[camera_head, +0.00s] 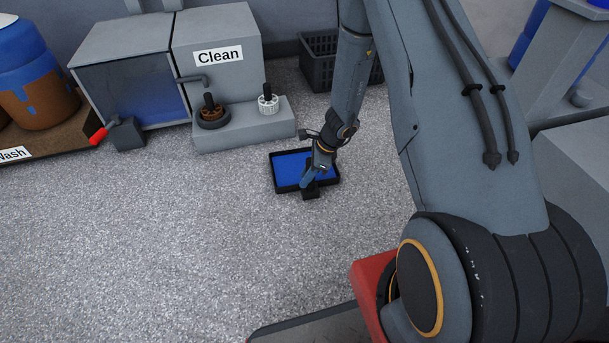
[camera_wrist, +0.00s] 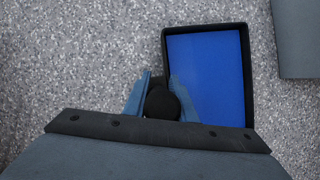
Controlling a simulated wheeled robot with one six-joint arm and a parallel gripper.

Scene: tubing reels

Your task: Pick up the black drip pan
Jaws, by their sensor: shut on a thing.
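The black drip pan (camera_head: 273,178) lies on the speckled grey floor, a shallow tray with a black rim and a blue inside. In the wrist view the pan (camera_wrist: 247,70) lies to the right, its near part hidden behind my wrist. My gripper (camera_head: 308,186) is at the pan's near side, pointing down. In the wrist view my gripper (camera_wrist: 158,92) has its two blue fingers closed around a dark rounded piece, which looks like the pan's handle. I cannot tell from these frames whether the pan is clear of the floor.
A grey cabinet labelled Clean (camera_head: 220,50) stands behind, with a low grey step (camera_head: 245,130) in front holding a black-ringed knob (camera_head: 211,113) and a white knob (camera_head: 268,102). A black crate (camera_head: 318,68) stands at the back.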

